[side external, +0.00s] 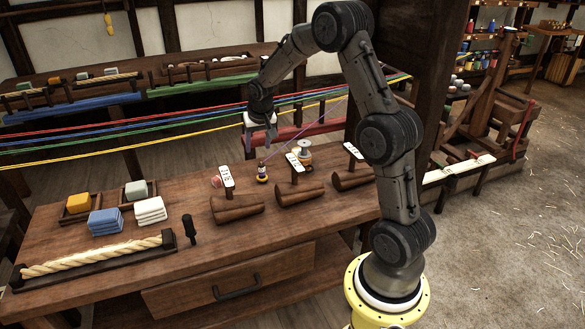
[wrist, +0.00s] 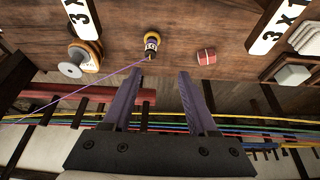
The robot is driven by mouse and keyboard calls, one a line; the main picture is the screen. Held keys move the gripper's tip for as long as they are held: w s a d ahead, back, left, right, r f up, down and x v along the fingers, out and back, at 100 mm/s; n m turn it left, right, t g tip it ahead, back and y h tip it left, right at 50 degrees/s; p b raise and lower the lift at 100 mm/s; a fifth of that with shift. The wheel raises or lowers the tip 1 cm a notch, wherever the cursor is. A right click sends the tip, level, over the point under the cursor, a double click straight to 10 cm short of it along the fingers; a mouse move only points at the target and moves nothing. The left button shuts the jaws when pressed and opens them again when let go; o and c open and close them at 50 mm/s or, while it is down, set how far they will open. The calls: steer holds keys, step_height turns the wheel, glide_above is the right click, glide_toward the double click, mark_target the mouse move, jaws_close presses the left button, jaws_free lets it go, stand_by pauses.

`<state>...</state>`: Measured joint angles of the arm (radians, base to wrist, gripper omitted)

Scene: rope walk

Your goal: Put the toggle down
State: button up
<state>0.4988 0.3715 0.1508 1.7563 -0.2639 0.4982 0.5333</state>
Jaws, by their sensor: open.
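The likely toggle (side external: 262,173), a small dark and yellow piece with a pale label and a purple line tied to it, stands on the wooden bench. The wrist view shows it from above (wrist: 152,43), just beyond my fingertips and apart from them. The purple line runs up to the right in the side view. My gripper (side external: 262,140) is open and empty, above the bench's back edge near the stretched coloured lines. In the wrist view its two purple fingers (wrist: 160,76) are spread with nothing between them.
A spool (wrist: 82,58) and a small red piece (wrist: 206,57) flank the toggle. Wooden pieces with labelled posts (side external: 237,208) stand in front. Coloured lines (side external: 110,135) stretch behind the bench. Blocks (side external: 105,221), a rope in a tray (side external: 90,256) and a dark-handled tool (side external: 189,229) lie left.

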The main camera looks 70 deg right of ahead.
steer(key=s+a+r+n+t+y, duration=0.1)
steer(key=s+a+r+n, duration=0.1)
steer(key=s+a+r, duration=0.55)
steer(key=s+a+r+n+t, duration=0.1)
steer(key=s+a+r+n, duration=0.3)
steer(key=a, duration=0.6)
steer(key=s+a+n+y, duration=0.1)
steer(key=s+a, duration=0.3)
steer(key=s, duration=0.3)
steer(key=s+a+n+y, duration=0.1)
steer(key=s+a+n, duration=0.1)
steer(key=s+a, duration=0.3)
steer(key=s+r, duration=0.1)
steer(key=s, duration=0.2)
